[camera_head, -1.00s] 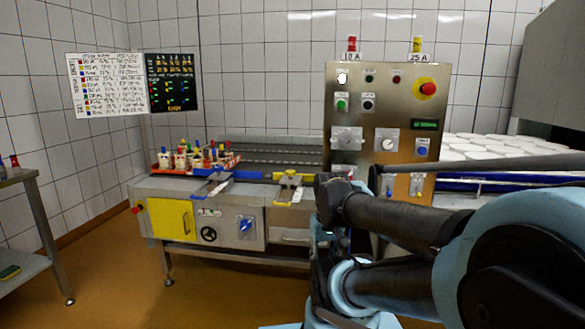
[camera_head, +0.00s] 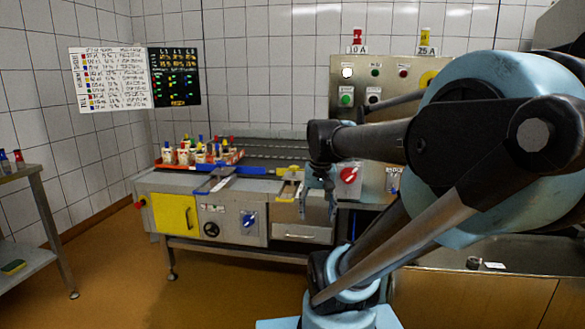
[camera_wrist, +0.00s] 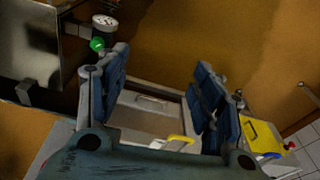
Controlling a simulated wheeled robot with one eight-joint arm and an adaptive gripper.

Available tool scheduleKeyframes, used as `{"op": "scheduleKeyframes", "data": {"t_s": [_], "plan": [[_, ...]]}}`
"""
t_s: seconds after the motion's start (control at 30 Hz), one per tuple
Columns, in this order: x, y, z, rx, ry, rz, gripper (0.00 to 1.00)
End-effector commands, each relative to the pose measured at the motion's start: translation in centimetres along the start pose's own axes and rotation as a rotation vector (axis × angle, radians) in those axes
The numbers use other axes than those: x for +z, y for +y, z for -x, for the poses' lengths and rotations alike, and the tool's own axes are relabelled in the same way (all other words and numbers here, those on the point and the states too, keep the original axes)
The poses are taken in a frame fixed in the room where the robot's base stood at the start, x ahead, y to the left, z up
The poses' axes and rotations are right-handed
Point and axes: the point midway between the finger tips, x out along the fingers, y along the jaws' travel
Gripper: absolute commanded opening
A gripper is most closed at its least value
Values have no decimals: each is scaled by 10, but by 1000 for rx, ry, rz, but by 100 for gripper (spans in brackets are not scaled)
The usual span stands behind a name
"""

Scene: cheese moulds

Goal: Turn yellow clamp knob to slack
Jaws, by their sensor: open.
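The yellow clamp (camera_head: 291,174) sits on the right part of the machine's front top edge in the head view. Its knob is too small to make out. My gripper (camera_head: 322,192) hangs just right of the clamp, close to the machine's front right end, and partly hidden by my arm. In the wrist view my gripper (camera_wrist: 160,68) is open, with two dark blue fingers apart and nothing held between them. A curved yellow piece (camera_wrist: 181,140) shows low between the fingers; I cannot tell whether it belongs to the clamp.
A blue clamp (camera_head: 213,184) and a tray of coloured-top bottles (camera_head: 200,154) stand left on the machine. A yellow door (camera_head: 175,213) and blue knob (camera_head: 248,221) are on its front. A control cabinet (camera_head: 345,100) stands behind my arm. The floor in front is clear.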

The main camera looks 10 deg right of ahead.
Motion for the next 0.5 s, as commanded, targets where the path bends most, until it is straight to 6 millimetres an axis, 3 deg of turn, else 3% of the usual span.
{"op": "scheduleKeyframes", "data": {"t_s": [0.03,0.2,0.5], "plan": [[-18,-4,13,1,-5,-29,61],[-74,-14,48,5,-22,-137,61],[-175,-34,92,18,-53,-327,61]]}}
